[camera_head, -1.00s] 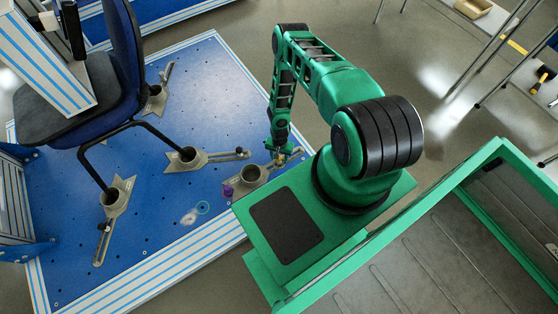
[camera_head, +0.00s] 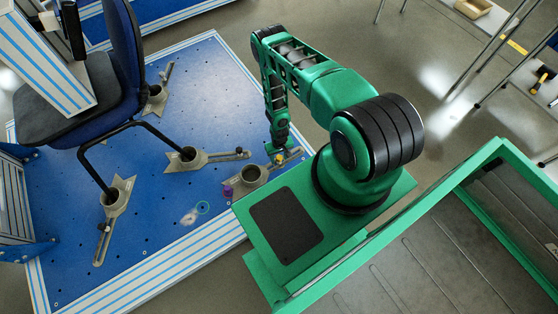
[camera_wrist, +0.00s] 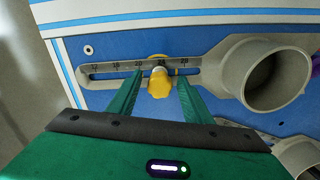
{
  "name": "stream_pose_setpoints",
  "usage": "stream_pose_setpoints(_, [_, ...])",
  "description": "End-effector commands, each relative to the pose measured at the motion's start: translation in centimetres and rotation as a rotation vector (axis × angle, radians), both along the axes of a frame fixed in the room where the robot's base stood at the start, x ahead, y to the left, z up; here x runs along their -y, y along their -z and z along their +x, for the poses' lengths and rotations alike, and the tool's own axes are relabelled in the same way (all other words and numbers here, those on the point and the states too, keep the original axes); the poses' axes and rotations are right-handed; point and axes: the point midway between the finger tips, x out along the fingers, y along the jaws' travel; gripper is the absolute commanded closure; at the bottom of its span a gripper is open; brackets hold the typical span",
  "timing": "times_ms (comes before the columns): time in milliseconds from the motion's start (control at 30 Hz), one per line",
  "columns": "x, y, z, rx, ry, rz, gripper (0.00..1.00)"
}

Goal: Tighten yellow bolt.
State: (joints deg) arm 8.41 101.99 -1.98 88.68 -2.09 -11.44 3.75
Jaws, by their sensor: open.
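The yellow bolt (camera_wrist: 158,82) has a lobed knob and sits in the slot of a grey metal clamp arm (camera_wrist: 105,69) with a printed number scale. In the head view the yellow bolt (camera_head: 279,159) is a small spot below my gripper (camera_head: 281,150). In the wrist view my gripper (camera_wrist: 158,85) is open, with one green finger on each side of the knob. I cannot tell whether the fingers touch it. The clamp's round cup (camera_wrist: 275,75) is to the right of the knob and is empty.
A chair (camera_head: 75,95) stands on the blue perforated platform (camera_head: 150,225), its legs in similar grey clamps (camera_head: 205,158). A small purple part (camera_head: 228,190) is beside the empty cup. A table with a yellow-handled tool (camera_head: 540,80) is at the far right.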

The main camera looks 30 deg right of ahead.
Motion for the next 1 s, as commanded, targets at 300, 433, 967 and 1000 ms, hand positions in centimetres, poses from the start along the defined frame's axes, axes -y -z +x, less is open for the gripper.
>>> stream_pose_setpoints(300, [0.05,0.02,-0.03,0.0,-0.059,-0.002,0.55])
stream_pose_setpoints(433, [0.05,0.02,-0.04,0.0,-0.217,-0.002,0.55])
stream_pose_setpoints(967, [-0.03,0.02,-0.03,0.0,-0.417,-0.001,0.55])
stream_pose_setpoints(1000, [0.0,0.02,-0.03,-0.001,-0.465,-0.002,0.55])
